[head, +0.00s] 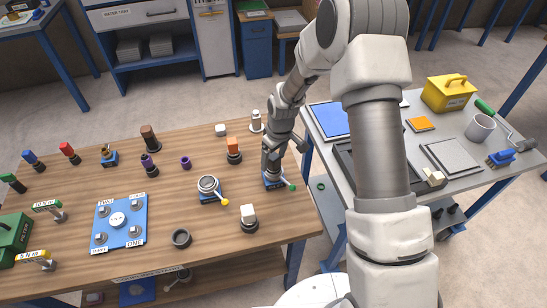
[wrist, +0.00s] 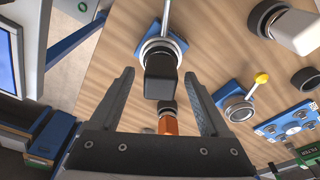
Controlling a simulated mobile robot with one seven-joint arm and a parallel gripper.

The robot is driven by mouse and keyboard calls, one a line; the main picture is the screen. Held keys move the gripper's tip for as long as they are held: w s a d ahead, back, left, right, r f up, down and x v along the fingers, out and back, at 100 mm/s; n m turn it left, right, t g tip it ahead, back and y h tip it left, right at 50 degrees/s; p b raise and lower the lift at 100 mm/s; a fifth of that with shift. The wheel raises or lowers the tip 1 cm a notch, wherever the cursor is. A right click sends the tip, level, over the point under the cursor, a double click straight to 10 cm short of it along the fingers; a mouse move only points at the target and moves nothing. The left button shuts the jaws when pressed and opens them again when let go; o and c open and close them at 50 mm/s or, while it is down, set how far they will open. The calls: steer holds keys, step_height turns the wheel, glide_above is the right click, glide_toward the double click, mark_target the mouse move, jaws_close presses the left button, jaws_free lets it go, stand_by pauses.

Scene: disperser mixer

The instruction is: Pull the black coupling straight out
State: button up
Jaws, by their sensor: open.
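The black coupling (wrist: 160,78) is a dark block standing in a silver ring (wrist: 176,45) on a blue base (wrist: 150,40) in the wrist view. A metal lever runs from this base. In the head view the blue base (head: 275,184) and the lever's green knob (head: 292,187) show at the right end of the wooden table, while the coupling is largely hidden by my gripper. My gripper (wrist: 158,74) is open, with one finger on each side of the coupling in the wrist view. Gaps show beside the coupling; I cannot tell the exact depth. In the head view my gripper (head: 272,164) is low over the base.
An orange block (head: 233,145) on a dark base stands left of my gripper. A similar blue base with a yellow-knobbed lever (head: 210,188) and a white block (head: 248,213) on a dark base are nearby. A grey table (head: 390,200) stands to the right.

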steer(key=shift+f, duration=0.1)
jaws_close()
steer(key=c, duration=0.6)
jaws_free()
jaws_close()
steer(key=shift+r+p, duration=1.65)
steer(key=shift+r, duration=1.35)
steer(key=shift+r+p, duration=1.05)
steer(key=shift+r, duration=1)
